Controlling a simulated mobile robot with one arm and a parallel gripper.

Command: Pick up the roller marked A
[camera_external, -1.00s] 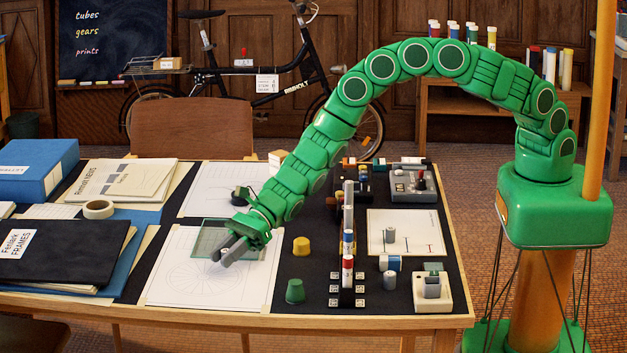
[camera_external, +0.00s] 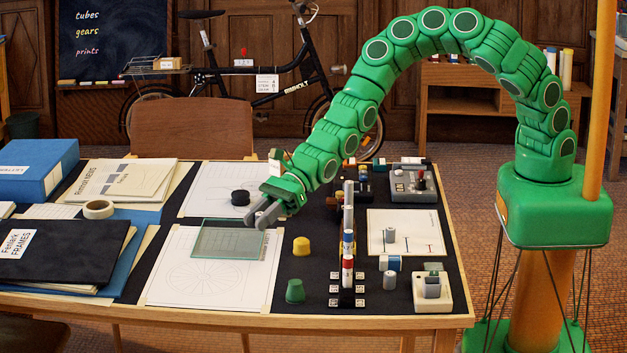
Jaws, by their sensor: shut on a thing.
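My gripper (camera_external: 262,216) is over the upper right corner of the glass plate (camera_external: 215,240). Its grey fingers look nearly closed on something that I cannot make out. A short grey roller (camera_external: 390,236) stands on the white sheet at the right. Another grey roller (camera_external: 389,281) stands in front of that sheet. A grey piece (camera_external: 432,288) sits in a pale block (camera_external: 425,303) at the front right. No letter A is readable on any of them. My gripper is well to the left of these pieces.
A yellow knob (camera_external: 301,246) and a green knob (camera_external: 295,291) stand right of the drawing. A black disc (camera_external: 240,197) lies behind the glass plate. Folders (camera_external: 60,255) cover the left.

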